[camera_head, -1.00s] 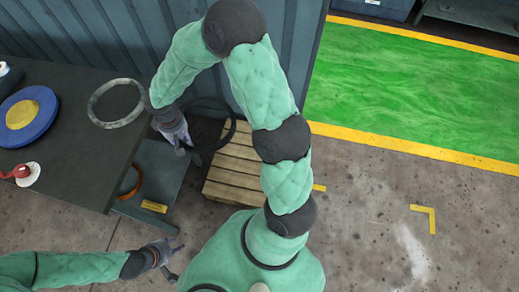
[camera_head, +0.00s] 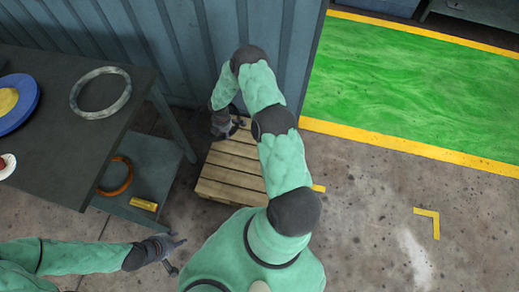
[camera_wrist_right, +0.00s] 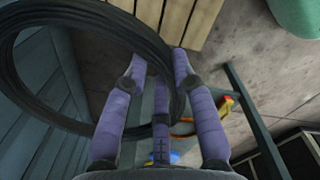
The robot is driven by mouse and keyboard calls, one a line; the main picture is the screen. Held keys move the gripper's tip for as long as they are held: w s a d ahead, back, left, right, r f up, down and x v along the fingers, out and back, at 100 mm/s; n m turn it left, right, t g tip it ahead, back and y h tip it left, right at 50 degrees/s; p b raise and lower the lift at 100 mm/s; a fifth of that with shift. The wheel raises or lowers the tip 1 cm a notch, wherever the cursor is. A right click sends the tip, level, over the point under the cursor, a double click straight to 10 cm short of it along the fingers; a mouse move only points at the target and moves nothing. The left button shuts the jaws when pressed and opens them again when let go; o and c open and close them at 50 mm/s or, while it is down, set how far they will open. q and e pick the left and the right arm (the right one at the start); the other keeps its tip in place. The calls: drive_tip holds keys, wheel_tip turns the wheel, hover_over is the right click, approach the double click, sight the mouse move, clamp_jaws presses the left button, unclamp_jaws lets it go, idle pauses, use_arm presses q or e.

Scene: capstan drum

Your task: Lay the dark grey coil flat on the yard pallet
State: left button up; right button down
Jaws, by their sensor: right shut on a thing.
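The dark grey coil (camera_wrist_right: 135,36) fills the left of the right wrist view as a large ring of stacked turns. My right gripper (camera_head: 228,130) is shut on one side of its band, with the fingers (camera_wrist_right: 165,75) on either side of it. My right gripper is over the pallet's far end. My left gripper (camera_head: 177,256) is open and empty, left of my base.
A dark table (camera_head: 60,150) stands at left, holding a light grey ring (camera_head: 100,93) and a blue disc (camera_head: 20,105). A lower shelf (camera_head: 165,165) beside the pallet carries an orange ring (camera_head: 115,176). A blue corrugated wall (camera_head: 180,50) closes the back. Floor at right is clear.

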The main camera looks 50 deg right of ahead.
drive_tip(key=s+d+f+n+b, duration=0.2)
drive_tip(key=s+d+f+n, duration=0.1)
drive_tip(key=f, duration=0.5)
drive_tip(key=s+d+f+n+b, duration=0.1)
drive_tip(key=s+d+f+n, duration=0.2)
drive_tip(key=f, duration=0.5)
drive_tip(key=n+b, duration=0.3)
drive_tip(key=n, duration=0.3)
hover_over(259, 172)
wheel_tip(259, 172, down, 15)
drive_tip(key=shift+d+f+b, duration=0.2)
drive_tip(key=shift+f+b, duration=2.25)
drive_tip(key=shift+f, duration=0.85)
drive_tip(key=shift+f, duration=1.05)
drive_tip(key=c, duration=1.1)
unclamp_jaws()
drive_tip(key=shift+o, duration=0.9)
drive_tip(key=shift+s, duration=0.1)
drive_tip(key=shift+s+a, duration=0.1)
drive_tip(key=shift+a, duration=0.05)
